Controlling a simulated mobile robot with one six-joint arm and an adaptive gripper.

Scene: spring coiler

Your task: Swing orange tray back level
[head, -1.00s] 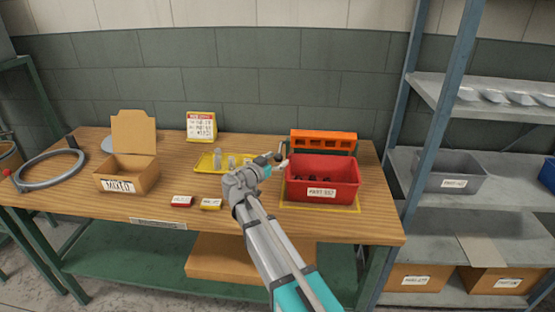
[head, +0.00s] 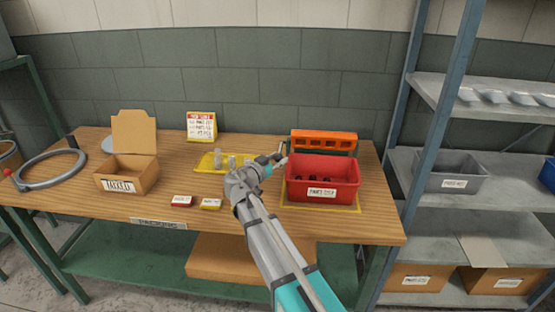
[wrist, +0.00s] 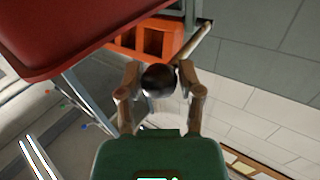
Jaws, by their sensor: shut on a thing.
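The orange tray (head: 323,137) sits behind the red bin, on a green stand. Its row of openings faces forward; I cannot tell its exact tilt. In the wrist view its orange end (wrist: 140,42) shows beyond the red bin. A round black knob (wrist: 158,82) is between my gripper's (wrist: 158,74) two fingers, which are shut on it. A pale rod (wrist: 194,45) runs from near the knob toward the upper right. In the head view my gripper (head: 272,158) is just left of the red bin and the tray; the knob is hard to make out there.
The red bin (head: 321,181) with dark parts stands close to the right of my gripper. A yellow tray (head: 207,163) with pale upright pieces is just left. A cardboard box (head: 127,178) and a sign (head: 201,126) stand farther left.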

